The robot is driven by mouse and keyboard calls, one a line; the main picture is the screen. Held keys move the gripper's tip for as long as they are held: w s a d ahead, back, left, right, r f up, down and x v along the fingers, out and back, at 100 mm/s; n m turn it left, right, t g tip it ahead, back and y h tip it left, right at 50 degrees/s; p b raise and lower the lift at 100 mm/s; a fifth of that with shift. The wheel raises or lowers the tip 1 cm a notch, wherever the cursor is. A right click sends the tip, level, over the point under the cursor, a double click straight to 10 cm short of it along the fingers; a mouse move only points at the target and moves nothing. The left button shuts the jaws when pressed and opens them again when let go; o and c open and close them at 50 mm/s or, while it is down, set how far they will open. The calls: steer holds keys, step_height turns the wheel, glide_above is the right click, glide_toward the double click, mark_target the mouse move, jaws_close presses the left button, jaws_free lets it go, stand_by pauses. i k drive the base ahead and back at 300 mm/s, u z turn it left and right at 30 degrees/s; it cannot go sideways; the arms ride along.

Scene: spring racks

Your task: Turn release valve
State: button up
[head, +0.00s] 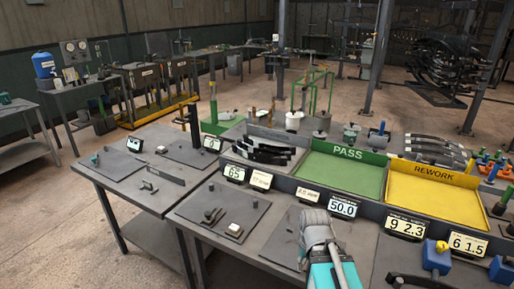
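I cannot tell for sure which fitting is the release valve. Small dark fittings (212,216) stand on a flat plate on the near bench, left of my arm. A blue block-like fitting (437,256) stands at the right of the near bench, with a dark curved bar beside it. My arm, grey and teal, reaches in from the bottom middle over the near bench. Its grey end, where my gripper (316,216) would be, points away from the camera below the 50.0 display. The fingers are not clearly visible, and I see nothing held.
A green PASS tray (345,176) and a yellow REWORK tray (432,199) lie behind the row of displays. Dark leaf springs (265,150) lie left of the PASS tray. A second bench (120,190) with plates stands at left. Open floor (50,215) lies beyond it.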

mark_target(442, 246)
steer(key=z, duration=1.35)
